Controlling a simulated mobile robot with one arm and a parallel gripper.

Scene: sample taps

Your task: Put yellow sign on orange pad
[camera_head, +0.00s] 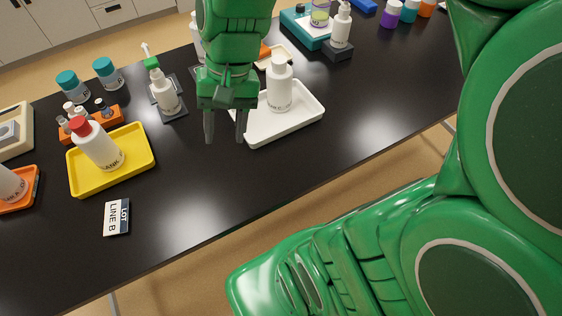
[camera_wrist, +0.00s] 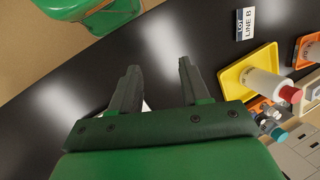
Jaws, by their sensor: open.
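My gripper (camera_head: 225,139) is open and empty above the black bench, in front of the white tray. In the wrist view its two fingers (camera_wrist: 157,67) point over bare bench. I see no plainly yellow sign. A small white and dark card reading "LOT LINE B" (camera_head: 117,217) lies flat near the bench's front edge, left of my gripper; it also shows in the wrist view (camera_wrist: 245,24). An orange tray (camera_head: 30,203) with a bottle is at the left edge.
A yellow tray (camera_head: 140,170) holds a red-capped bottle (camera_head: 97,146). The white tray (camera_head: 310,114) holds a white bottle (camera_head: 279,85). Several bottles and an orange rack (camera_head: 112,121) stand behind. The front middle of the bench (camera_head: 200,195) is clear.

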